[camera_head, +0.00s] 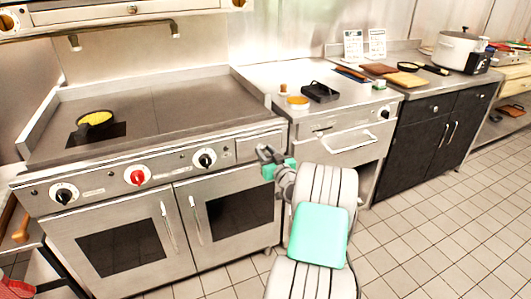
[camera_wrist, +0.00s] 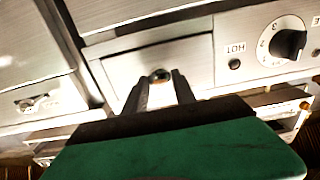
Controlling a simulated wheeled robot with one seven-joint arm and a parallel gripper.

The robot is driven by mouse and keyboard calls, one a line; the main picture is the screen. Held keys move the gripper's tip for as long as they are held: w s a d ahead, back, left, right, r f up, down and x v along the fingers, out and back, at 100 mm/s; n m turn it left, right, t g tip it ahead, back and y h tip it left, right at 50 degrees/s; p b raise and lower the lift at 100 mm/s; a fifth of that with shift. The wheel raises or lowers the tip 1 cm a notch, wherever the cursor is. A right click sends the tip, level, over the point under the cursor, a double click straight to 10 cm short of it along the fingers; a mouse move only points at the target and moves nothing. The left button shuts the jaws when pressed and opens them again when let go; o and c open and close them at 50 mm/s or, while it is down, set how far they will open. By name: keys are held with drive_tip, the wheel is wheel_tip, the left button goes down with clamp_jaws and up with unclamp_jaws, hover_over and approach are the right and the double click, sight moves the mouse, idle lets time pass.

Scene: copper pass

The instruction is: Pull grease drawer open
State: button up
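The grease drawer (camera_head: 250,147) is a small plain steel front at the right end of the griddle's control panel. It looks closed. My gripper (camera_head: 264,152) is in front of its right part and hides some of it. In the wrist view the drawer front (camera_wrist: 120,68) fills the middle, with a small round dark knob (camera_wrist: 160,75) on it. The two dark fingers of my gripper (camera_wrist: 162,80) stand apart, with the knob showing between their tips. I cannot tell whether the fingers touch the knob.
A black control knob (camera_head: 205,159) sits beside the drawer, with oven doors (camera_head: 232,215) below. A pan with yellow food (camera_head: 95,121) is on the griddle. The neighbouring counter has a bar handle (camera_head: 350,142). The tiled floor (camera_head: 430,225) at right is clear.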

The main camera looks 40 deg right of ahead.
clamp_jaws()
idle(1.0)
